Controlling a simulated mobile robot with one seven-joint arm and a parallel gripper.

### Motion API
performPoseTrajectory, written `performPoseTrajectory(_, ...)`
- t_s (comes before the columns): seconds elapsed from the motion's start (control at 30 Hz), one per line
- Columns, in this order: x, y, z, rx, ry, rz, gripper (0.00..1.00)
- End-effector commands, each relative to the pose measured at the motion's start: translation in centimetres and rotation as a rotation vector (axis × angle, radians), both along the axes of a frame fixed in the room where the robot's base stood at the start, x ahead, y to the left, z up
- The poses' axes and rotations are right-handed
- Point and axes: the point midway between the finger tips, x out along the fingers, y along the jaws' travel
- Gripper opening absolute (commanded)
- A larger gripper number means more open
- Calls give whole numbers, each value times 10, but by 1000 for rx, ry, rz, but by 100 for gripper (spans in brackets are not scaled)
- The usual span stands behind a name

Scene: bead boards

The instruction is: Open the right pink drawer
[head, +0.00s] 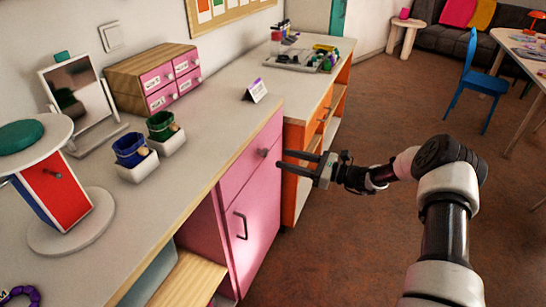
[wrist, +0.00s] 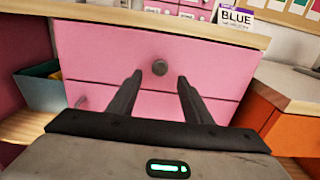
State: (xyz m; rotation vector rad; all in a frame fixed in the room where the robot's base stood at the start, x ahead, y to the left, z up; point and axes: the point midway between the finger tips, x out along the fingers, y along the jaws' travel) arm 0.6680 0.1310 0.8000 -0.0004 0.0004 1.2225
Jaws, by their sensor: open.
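The pink drawer (head: 247,165) is at the top of the pink cabinet, under the countertop, and looks shut. It also fills the middle of the wrist view (wrist: 110,62). Its round grey knob (head: 264,153) shows in the wrist view (wrist: 159,67) between and just beyond the fingertips. My gripper (head: 281,160) is open and empty, pointing at the drawer front. Its two dark fingers show in the wrist view (wrist: 160,76), one on each side of the knob, and look a little short of it.
A pink door (head: 258,225) with a dark handle (head: 241,226) is below the drawer. An orange cabinet (head: 296,180) stands to the right. A wooden box with small pink drawers (head: 158,77) and a BLUE card (head: 255,91) are on the countertop. The floor at right is mostly clear.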

Motion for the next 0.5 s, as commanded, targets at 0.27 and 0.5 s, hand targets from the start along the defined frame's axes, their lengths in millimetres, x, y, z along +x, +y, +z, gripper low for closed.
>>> performPoseTrajectory(0.27, 16, 45, -1, 1, -1, 2, 45)
performPoseTrajectory(0.5, 20, 56, 0, 0, 1, -1, 45)
